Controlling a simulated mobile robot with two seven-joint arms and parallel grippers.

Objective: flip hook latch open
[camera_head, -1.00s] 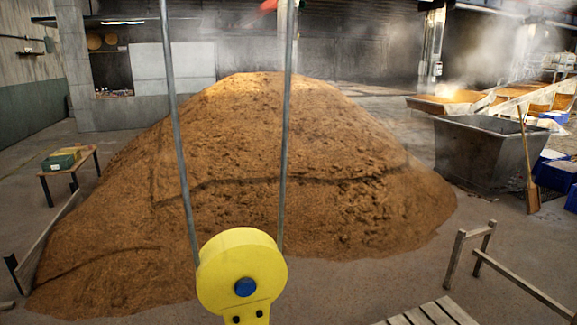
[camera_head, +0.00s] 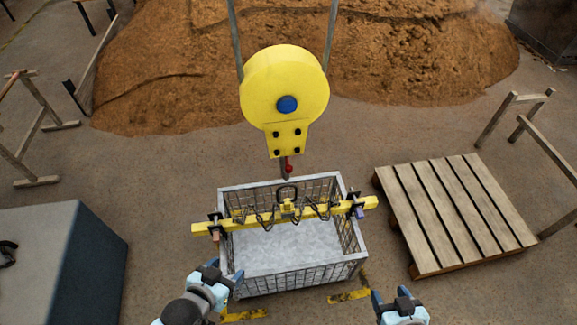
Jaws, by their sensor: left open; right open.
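A yellow hook block (camera_head: 284,88) with a blue centre hangs on two cables in the middle of the head view. A small red part (camera_head: 289,166) shows at its lower end; the hook and latch there are too small to make out clearly. Below it a yellow spreader beam (camera_head: 335,213) with chains and a dark top ring (camera_head: 287,192) lies across a wire basket (camera_head: 300,280). My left gripper (camera_head: 226,275) is open and empty at the basket's front left corner. My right gripper (camera_head: 391,297) is open and empty, low and right of the basket. Both are well below the hook block.
A wooden pallet (camera_head: 455,212) lies right of the basket. A grey box-like block (camera_head: 75,262) stands at the lower left. Wooden trestles (camera_head: 28,135) stand at the left and right edges. A large brown grain heap (camera_head: 180,60) fills the back.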

